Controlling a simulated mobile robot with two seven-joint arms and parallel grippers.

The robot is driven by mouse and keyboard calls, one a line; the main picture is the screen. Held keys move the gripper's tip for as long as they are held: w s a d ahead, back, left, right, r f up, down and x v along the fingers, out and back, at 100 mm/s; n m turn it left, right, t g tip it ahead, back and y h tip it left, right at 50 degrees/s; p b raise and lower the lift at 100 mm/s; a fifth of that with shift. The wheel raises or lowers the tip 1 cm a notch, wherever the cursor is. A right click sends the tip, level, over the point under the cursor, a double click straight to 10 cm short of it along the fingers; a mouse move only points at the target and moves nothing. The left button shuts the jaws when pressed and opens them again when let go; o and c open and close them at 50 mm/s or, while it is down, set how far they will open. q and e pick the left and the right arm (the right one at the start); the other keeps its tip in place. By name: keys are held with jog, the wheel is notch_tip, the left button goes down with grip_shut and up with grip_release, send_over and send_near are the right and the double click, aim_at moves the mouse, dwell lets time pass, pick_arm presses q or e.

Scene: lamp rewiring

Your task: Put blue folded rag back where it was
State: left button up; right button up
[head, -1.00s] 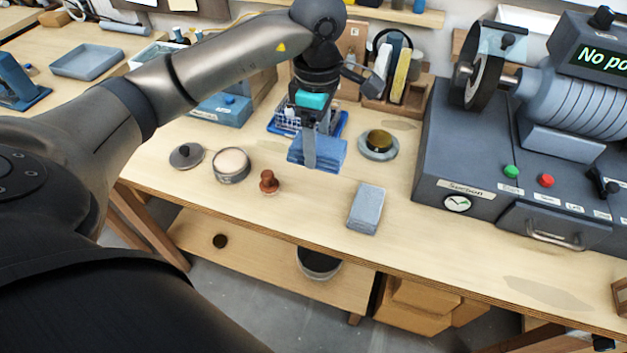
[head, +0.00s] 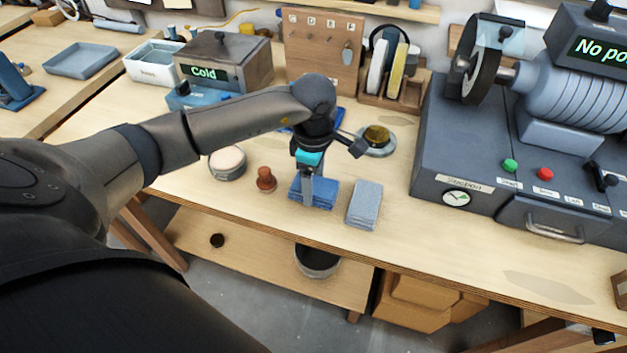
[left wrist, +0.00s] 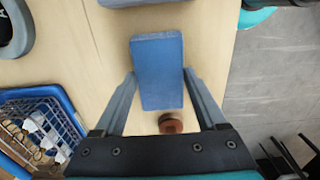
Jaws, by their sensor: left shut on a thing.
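The blue folded rag (head: 322,193) is near the front of the bench, left of a grey-blue folded cloth (head: 365,206). My left gripper (head: 307,193) is shut on it from above. In the left wrist view the rag (left wrist: 158,70) lies between the two fingers (left wrist: 157,90), its far end reaching past them. Whether the rag touches the bench or hangs just above it I cannot tell. The grey-blue cloth also shows at the top edge of the left wrist view (left wrist: 140,2). My right gripper is not in view.
A brown knobbed stamp (head: 266,180) and a round cream-topped tin (head: 227,163) stand left of the rag. A dish with a dark-gold top (head: 376,137) is behind. A wire basket in a blue tray (left wrist: 42,120) lies nearby. The grey machine (head: 480,160) stands at right.

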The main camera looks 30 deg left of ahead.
aim_at(314, 184)
pick_arm(q)
jog(key=shift+f, duration=0.15)
jog(key=o, duration=1.2)
jog(key=shift+o, duration=0.2)
notch_tip(314, 184, up, 12)
jog(key=shift+r+p, duration=0.2)
jog(key=shift+p, duration=0.1)
